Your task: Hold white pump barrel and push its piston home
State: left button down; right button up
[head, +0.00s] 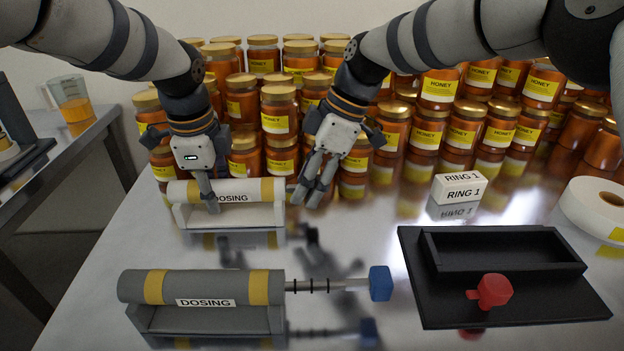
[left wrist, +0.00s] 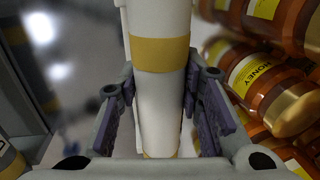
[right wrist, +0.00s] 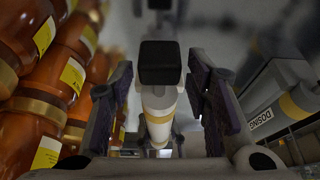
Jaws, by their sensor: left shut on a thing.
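The white pump barrel (head: 240,187), with yellow bands and a DOSING label, lies level in a white cradle at the back left of the table. My left gripper (head: 211,206) is shut on it from above, left of the label. In the left wrist view the barrel (left wrist: 158,100) runs between the two fingers. My right gripper (head: 312,200) is open beyond the barrel's right end. In the right wrist view the piston's black knob (right wrist: 160,65) shows between the spread fingers, in line with the barrel. The piston rod is hidden; I cannot tell how far it stands out.
A grey DOSING pump (head: 210,288) with a blue knob (head: 380,283) lies in front. A black tray (head: 420,290) with a red-handled part (head: 493,290) is at the right. Stacked honey jars (head: 278,110) line the back. A RING 1 box (head: 460,187) and white roll (head: 590,205) stand right.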

jog(key=shift+d, duration=0.15)
pick_arm(q)
jog(key=shift+a, duration=0.1)
pick_arm(e)
jog(key=shift+d+r, duration=0.1)
jog(key=shift+r, duration=0.25)
jog(key=v, duration=1.1)
jog(key=shift+r, duration=0.15)
pick_arm(q)
jog(key=c, duration=1)
grip_release()
jog(key=shift+c, duration=0.2)
jog(key=shift+r, duration=0.1)
notch_tip(320, 180, up, 12)
jog(key=s, duration=0.2)
